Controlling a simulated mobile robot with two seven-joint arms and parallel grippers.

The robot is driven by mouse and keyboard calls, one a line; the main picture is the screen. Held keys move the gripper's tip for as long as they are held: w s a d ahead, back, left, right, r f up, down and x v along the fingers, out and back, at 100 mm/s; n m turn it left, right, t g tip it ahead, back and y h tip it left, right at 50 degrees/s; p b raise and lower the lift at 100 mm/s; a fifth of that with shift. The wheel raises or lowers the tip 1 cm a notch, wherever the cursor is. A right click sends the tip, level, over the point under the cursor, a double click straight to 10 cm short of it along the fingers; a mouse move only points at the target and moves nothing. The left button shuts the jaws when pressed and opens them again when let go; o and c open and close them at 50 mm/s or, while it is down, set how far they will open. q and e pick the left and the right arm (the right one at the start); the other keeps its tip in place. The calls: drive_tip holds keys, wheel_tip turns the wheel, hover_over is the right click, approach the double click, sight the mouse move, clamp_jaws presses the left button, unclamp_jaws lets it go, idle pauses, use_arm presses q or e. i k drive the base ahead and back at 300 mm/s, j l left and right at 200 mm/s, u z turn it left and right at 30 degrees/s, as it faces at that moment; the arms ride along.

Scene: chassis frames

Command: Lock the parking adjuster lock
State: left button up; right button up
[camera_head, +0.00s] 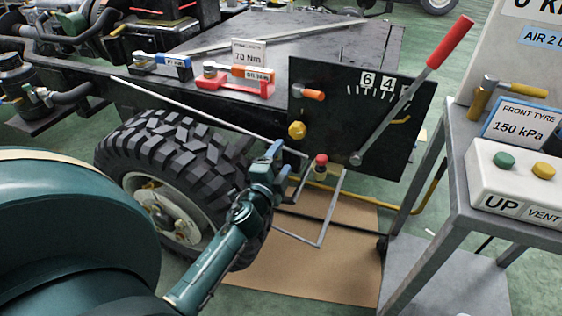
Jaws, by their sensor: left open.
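A black panel (375,118) with a number scale carries a long lever with a red grip (449,42), tilted up to the right. On its left side are an orange-tipped knob (313,95) on a small metal base and a yellow knob (297,130) below it. A red-topped knob (321,161) stands at the panel's lower edge. I cannot tell which of these is the parking adjuster lock. My left gripper (279,160) is open and empty, in front of the tyre, left of the red-topped knob and below the yellow knob. My right gripper is out of view.
A large tyre (170,150) stands behind my left arm. A blue tool (160,65) and a red-and-orange tool (238,78) lie on the chassis by a 70 Nm sign (249,53). A grey cart (448,165) with a button box (520,178) stands at right. Thin metal rods hang below the panel.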

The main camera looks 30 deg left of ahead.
sight(299, 90)
drive_tip(key=k+l, duration=0.15)
drive_tip(key=k, duration=0.35)
drive_tip(key=k+l, duration=0.15)
drive_tip(key=k, duration=0.35)
